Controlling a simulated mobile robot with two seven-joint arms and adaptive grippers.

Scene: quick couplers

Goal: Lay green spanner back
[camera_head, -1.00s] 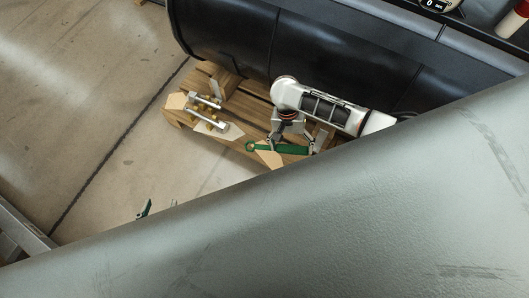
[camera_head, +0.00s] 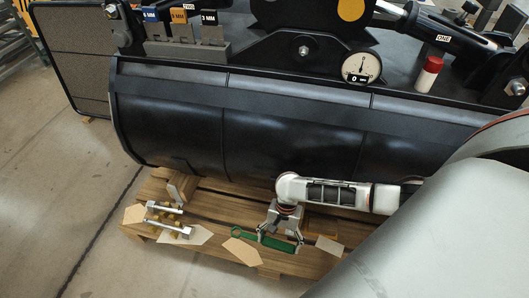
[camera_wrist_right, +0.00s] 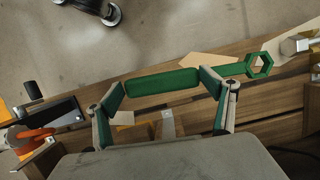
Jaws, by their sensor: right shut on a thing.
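The green spanner (camera_head: 280,243) is at the front of the wooden pallet, its ring end pointing left in the head view. My right gripper (camera_head: 282,246) is shut on its handle from above. In the right wrist view the green handle (camera_wrist_right: 163,82) runs between the two fingers, and the ring end (camera_wrist_right: 259,65) sticks out past the right finger. I cannot tell whether the spanner touches the pallet. My left gripper is not in view.
My grey arm link covers the lower right. Bare floor lies left.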

